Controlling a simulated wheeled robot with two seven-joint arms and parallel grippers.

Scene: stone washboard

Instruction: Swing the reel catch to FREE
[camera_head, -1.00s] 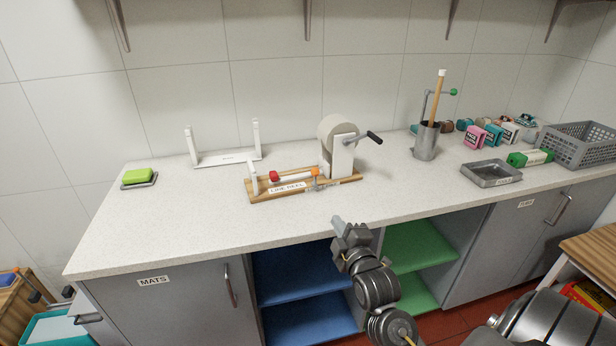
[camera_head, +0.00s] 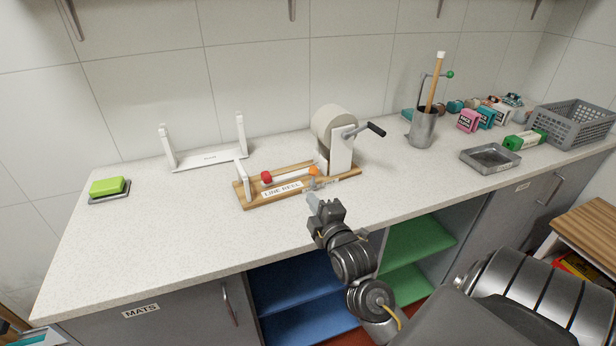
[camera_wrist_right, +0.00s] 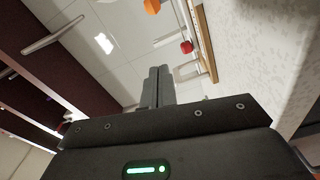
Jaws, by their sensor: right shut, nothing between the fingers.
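The line reel stands on a wooden base (camera_head: 245,199) labelled LINE REEL, with a pale drum (camera_head: 334,120) and a black crank handle (camera_head: 370,128) at its right. A red knob (camera_head: 266,177) and an orange knob (camera_head: 313,171) sit along the base; they also show in the right wrist view, red (camera_wrist_right: 187,47) and orange (camera_wrist_right: 152,6). A small grey metal part, perhaps the catch, is below the orange knob; its setting is too small to read. My right gripper (camera_head: 313,197) is shut and empty, just in front of the base's front edge. My left gripper is not in view.
A white rack (camera_head: 208,159) and a green sponge on a tray (camera_head: 108,187) are to the left. A metal cup (camera_head: 422,130) with a wooden stick, a shallow tray (camera_head: 490,158) and a grey basket (camera_head: 575,124) are to the right. The counter front is clear.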

